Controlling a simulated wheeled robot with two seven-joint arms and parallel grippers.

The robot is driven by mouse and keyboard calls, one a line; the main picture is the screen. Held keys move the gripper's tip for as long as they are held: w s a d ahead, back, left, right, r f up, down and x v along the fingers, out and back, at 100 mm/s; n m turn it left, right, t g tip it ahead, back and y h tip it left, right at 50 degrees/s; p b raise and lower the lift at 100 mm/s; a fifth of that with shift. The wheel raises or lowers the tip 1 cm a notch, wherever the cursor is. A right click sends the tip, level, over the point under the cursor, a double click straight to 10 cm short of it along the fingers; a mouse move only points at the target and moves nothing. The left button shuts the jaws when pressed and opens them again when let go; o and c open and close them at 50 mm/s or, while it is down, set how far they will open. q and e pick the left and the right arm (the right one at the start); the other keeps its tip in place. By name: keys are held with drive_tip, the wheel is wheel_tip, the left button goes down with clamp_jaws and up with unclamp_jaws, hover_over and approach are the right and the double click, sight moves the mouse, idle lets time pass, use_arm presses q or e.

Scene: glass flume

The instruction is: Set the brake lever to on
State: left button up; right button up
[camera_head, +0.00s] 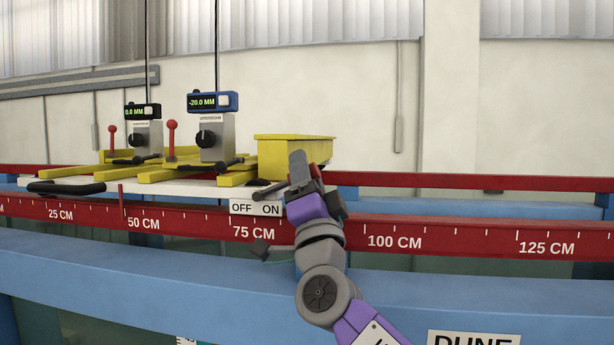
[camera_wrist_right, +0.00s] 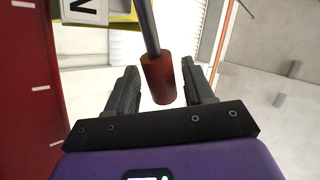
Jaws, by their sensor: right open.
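The brake lever's red grip (camera_wrist_right: 160,78) hangs on a dark rod in the right wrist view. It sits between the two fingers of my right gripper (camera_wrist_right: 162,88). The fingers stand apart, with a gap visible at least on the left; I cannot tell whether either touches the grip. In the head view my right gripper (camera_head: 308,172) is at the right end of the carriage and hides most of the lever. A white plate (camera_head: 255,208) reading OFF on the left and ON on the right is just left of the gripper. My left gripper is not in view.
A yellow box (camera_head: 293,155) stands right behind my gripper. Two gauges with displays, the left one (camera_head: 143,111) and the right one (camera_head: 212,102), stand farther left on the carriage. The red scale rail (camera_head: 460,238) runs across in front. The space right of the gripper above the rail is clear.

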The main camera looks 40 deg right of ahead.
drive_tip(key=b+v, duration=0.1)
drive_tip(key=v, duration=0.6)
drive_tip(key=shift+s+f, duration=0.2)
idle(0.4)
